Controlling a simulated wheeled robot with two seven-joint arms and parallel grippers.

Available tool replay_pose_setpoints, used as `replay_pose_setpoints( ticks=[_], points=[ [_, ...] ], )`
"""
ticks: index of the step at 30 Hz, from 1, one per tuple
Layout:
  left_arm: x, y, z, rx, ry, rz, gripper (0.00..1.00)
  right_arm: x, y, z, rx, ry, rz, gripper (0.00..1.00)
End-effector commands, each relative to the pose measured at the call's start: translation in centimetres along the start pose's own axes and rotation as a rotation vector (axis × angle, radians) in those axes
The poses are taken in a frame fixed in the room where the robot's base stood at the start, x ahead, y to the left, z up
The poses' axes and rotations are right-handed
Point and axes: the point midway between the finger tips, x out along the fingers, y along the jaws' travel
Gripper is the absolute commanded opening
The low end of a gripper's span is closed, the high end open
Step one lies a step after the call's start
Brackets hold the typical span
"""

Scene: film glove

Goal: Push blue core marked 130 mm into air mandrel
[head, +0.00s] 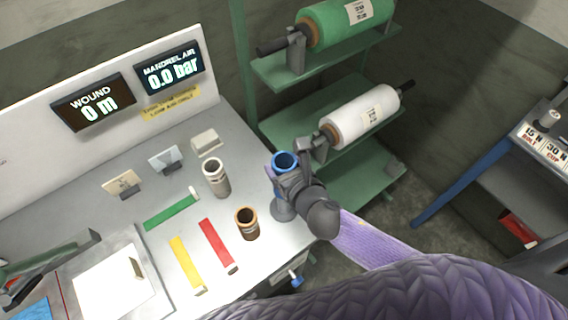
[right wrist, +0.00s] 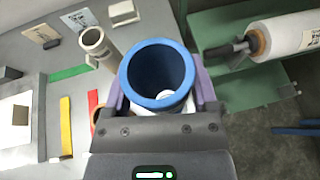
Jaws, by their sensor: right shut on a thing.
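The blue core (head: 284,161) is an open-ended tube, held roughly upright at the right edge of the bench. My right gripper (head: 291,178) is shut on it; in the right wrist view the blue core (right wrist: 158,72) sits between the purple-sided fingers, its open end facing the camera. A pale round shape shows deep inside its bore. A grey round base (head: 283,210) shows just below the core; I cannot tell whether it belongs to the air mandrel or whether the core touches it. No 130 mm marking is readable. My left gripper is not in view.
A white core (head: 216,178) and a brown core (head: 247,224) stand on the bench near the blue one. Green, yellow and red strips lie to the left. A green rack (head: 284,72) with film rolls stands behind. The mandrel air display (head: 171,70) reads 0.0 bar.

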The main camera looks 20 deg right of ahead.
Motion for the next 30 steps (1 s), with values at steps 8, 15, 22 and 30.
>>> replay_pose_setpoints(
  ticks=[8,15,22,30],
  points=[
    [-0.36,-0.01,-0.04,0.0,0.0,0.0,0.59,0.0,0.01,0.06,0.0,-0.001,0.001,0.17],
    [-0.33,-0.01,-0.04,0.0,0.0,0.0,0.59,0.0,0.01,0.02,0.0,-0.001,0.0,0.17],
    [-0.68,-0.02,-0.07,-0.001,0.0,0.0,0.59,-0.03,0.0,0.09,-0.001,0.001,0.0,0.17],
    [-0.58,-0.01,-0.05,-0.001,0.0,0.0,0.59,0.02,0.0,-0.05,0.0,0.0,0.0,0.17]
  ],
)
